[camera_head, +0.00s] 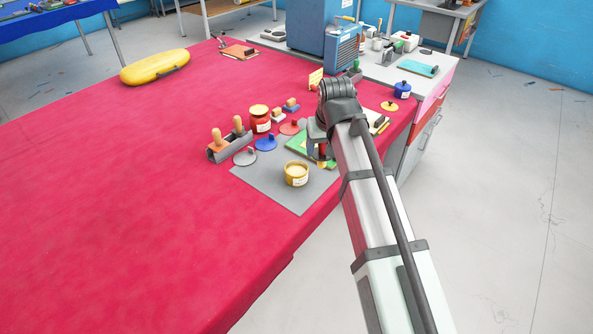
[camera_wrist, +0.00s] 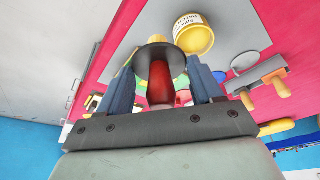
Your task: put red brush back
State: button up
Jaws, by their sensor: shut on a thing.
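My gripper (camera_wrist: 162,82) is shut on a red brush (camera_wrist: 160,76), with one blue finger on each side of its red handle. A dark round collar and a yellow tip show beyond the fingers. In the head view my gripper (camera_head: 320,138) hangs over the right side of the table, by a green board, and my arm partly hides it. A bit of the red brush (camera_head: 322,151) shows below it. A grey rack (camera_head: 231,152) with two wooden-handled tools stands left of it. The rack also shows in the wrist view (camera_wrist: 255,75). Whether the brush touches anything is unclear.
An open yellow tin (camera_head: 296,174) stands on a grey mat (camera_head: 275,194) close to my gripper. A red tin (camera_head: 260,120), a blue disc tool (camera_head: 266,144) and a grey one (camera_head: 245,157) stand nearby. The red table's left side is mostly clear, with a yellow float (camera_head: 153,66) behind.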

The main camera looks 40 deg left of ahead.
jog(key=shift+a+r+n, duration=1.5)
jog(key=shift+a+r, duration=0.45)
jog(key=shift+a, duration=2.2)
jog(key=shift+g, duration=0.4)
jog(key=shift+s+f, duration=0.2)
jog(key=shift+f, duration=2.3)
jog(key=shift+s+f, duration=0.2)
jog(key=shift+f, duration=2.3)
jog(key=shift+f, duration=0.1)
jog(key=o, duration=1.1)
jog(key=v, duration=1.2)
jog(key=shift+s+d, duration=0.1)
jog(key=shift+d, duration=0.15)
